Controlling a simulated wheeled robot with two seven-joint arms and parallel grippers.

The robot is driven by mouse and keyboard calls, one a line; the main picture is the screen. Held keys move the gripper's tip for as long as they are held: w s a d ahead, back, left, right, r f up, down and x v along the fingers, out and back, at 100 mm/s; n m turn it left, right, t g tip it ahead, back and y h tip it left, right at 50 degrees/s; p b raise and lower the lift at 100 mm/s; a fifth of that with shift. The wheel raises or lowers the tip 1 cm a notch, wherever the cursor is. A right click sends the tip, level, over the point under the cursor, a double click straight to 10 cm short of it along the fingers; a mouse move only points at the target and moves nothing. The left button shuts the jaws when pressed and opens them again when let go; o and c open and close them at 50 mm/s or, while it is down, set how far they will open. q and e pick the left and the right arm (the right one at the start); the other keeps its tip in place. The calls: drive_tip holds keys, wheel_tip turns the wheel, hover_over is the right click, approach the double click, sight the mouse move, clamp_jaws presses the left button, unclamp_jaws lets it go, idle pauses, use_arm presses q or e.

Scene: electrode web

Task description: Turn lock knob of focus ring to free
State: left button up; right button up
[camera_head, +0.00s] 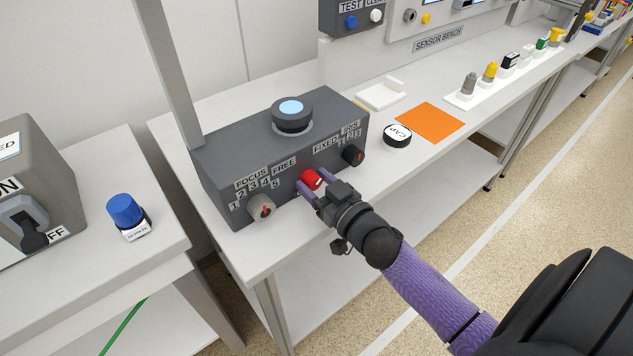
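The red lock knob (311,179) sits on the front of a dark grey box (228,163), between the FREE label (284,165) on its left and the FIXED label (325,144) on its right. My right gripper (311,176) reaches the knob from the lower right. Its two purple fingers stand on either side of the knob. Whether they press on it is not clear. The knob's pointer direction is too small and partly hidden to tell. The grey FOCUS knob (261,206) with a red mark is at the left of the box. My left gripper is not in view.
A black IRIS knob (353,156) is right of the lock knob. A dark round piece with a light blue top (291,114) stands on the box. A CAP disc (397,136) and orange mat (429,122) lie to the right.

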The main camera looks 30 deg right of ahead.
clamp_jaws()
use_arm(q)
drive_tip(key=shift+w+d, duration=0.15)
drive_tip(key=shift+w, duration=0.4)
